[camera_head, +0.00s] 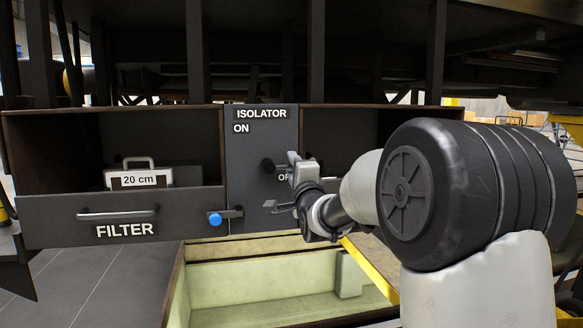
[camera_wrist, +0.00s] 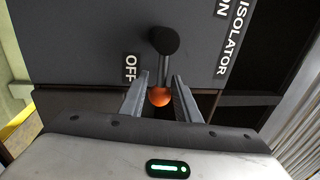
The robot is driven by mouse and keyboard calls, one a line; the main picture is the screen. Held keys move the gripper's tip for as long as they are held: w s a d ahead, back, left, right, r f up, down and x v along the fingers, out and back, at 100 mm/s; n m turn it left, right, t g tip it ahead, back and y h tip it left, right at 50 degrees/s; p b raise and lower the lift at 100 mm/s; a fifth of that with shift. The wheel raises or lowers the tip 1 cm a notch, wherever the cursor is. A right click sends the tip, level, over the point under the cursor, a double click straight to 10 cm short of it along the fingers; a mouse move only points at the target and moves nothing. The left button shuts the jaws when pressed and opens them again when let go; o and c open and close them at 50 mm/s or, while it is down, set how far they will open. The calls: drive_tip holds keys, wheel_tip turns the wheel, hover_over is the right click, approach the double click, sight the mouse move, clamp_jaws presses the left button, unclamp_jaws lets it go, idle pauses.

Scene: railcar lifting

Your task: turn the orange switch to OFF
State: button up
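The isolator switch has a dark round hub (camera_wrist: 163,40) and a short grey stem ending in an orange ball (camera_wrist: 159,97). It is on the grey isolator panel (camera_wrist: 85,35), with OFF beside the stem on the left and ON at the upper right in the wrist view. My gripper (camera_wrist: 160,76) is open, with one finger on each side of the orange ball; gaps seem to show. In the head view the hub (camera_head: 268,165) is left of my gripper (camera_head: 284,182), which partly covers the OFF label. The orange ball is hidden there.
A FILTER drawer (camera_head: 180,207) with a handled 20 cm box (camera_head: 139,179) is left of the panel. An open pale bin (camera_head: 265,282) is below. Dark undercarriage beams (camera_head: 340,62) hang above.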

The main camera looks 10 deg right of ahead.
drive_tip(key=shift+s+a+f, duration=0.1)
drive_tip(key=shift+s+a, duration=0.1)
drive_tip(key=shift+s, duration=0.1)
drive_tip(key=s+f, duration=0.3)
drive_tip(key=s, duration=1.3)
drive_tip(key=shift+s, duration=0.3)
